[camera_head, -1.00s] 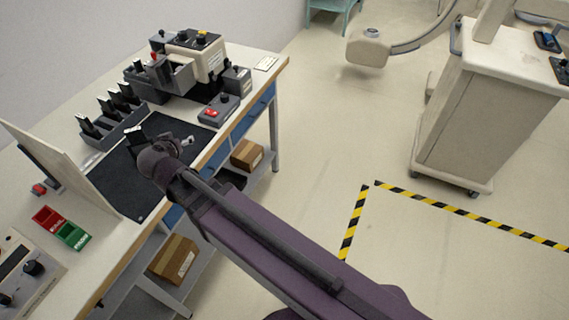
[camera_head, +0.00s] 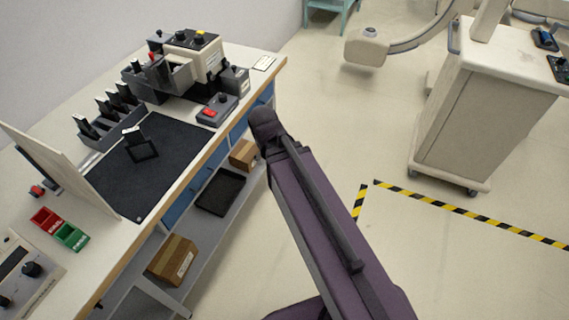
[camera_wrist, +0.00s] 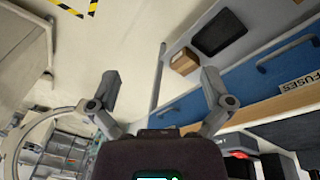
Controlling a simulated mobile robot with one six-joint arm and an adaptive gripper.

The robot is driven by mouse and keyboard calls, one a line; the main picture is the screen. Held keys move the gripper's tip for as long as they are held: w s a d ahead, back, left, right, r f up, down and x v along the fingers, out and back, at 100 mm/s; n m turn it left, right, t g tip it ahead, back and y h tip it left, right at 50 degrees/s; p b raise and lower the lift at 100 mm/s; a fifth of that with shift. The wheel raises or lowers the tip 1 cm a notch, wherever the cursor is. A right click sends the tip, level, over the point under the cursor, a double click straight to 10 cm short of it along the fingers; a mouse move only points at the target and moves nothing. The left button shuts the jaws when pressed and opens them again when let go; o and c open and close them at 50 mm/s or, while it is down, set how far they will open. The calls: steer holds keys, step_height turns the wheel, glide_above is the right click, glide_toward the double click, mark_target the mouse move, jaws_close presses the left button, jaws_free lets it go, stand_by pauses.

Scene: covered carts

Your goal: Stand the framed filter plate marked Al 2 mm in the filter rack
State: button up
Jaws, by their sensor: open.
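A dark square framed plate (camera_head: 142,152) with an upright-looking black tab, pale at its top, is on the black mat on the bench in the head view. Its marking is too small to read. A dark grey rack (camera_head: 98,138) with several black-tabbed plates standing in it is just behind the mat. My gripper (camera_wrist: 160,84) shows in the wrist view, with its two fingers spread wide and nothing between them. It is off the bench's front side, away from the plate. In the head view my own arm hides the fingers.
Grey instruments stand at the bench's back, with a red-button box (camera_head: 217,110) at the mat's far right corner. An upright pale panel (camera_head: 62,165) borders the mat's left. Cartons (camera_head: 173,259) and a black tray (camera_head: 220,191) lie on the lower shelf.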

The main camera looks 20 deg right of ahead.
steer(key=shift+n+g+y, duration=0.3)
steer(key=shift+g+y, duration=0.4)
steer(key=shift+y, duration=0.1)
steer(key=shift+s+d+f, duration=0.15)
steer(key=shift+s+d, duration=1.3)
steer(key=shift+d, duration=0.05)
